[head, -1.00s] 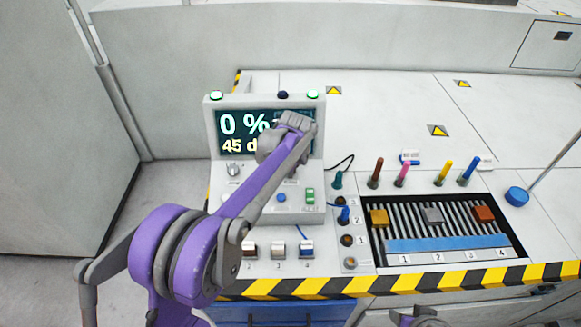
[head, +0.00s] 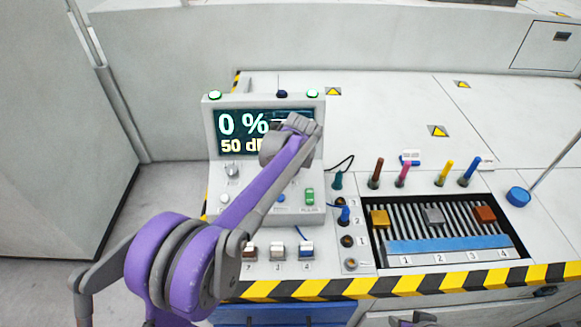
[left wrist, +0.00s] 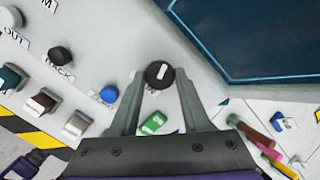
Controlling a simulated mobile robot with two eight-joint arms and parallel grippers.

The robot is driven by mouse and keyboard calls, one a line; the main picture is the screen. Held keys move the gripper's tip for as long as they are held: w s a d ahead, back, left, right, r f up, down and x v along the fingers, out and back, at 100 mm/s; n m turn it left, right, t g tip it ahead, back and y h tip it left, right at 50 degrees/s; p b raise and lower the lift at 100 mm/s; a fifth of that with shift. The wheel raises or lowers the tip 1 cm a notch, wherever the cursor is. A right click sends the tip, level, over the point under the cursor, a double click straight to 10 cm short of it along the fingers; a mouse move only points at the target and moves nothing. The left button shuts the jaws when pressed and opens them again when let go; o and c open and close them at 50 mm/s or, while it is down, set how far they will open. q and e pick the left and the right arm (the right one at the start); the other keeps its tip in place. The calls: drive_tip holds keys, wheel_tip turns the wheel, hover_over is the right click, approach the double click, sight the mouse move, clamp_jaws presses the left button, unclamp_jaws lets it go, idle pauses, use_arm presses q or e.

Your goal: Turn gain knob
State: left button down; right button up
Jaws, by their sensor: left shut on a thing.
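The gain knob (left wrist: 160,74) is a round black dial with a white mark, on the sloped face of the console (head: 212,190). My left gripper (left wrist: 160,76) is shut on it, with one finger on each side of the dial in the left wrist view. In the head view my left arm hides the knob and the fingertips.
A green switch (head: 310,196) and a blue button (left wrist: 108,94) sit near the knob. Another knob (head: 232,170) is at the console's left. Rocker switches (head: 278,250) line the front. A slotted tray (head: 445,256) and coloured pegs (head: 376,172) stand to the right.

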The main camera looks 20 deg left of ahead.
idle(0.4)
use_arm(q)
drive_tip(key=shift+c, duration=2)
unclamp_jaws()
drive_tip(key=v, duration=1)
drive_tip(key=shift+s+r, duration=0.25)
drive_tip(key=shift+r, duration=0.1)
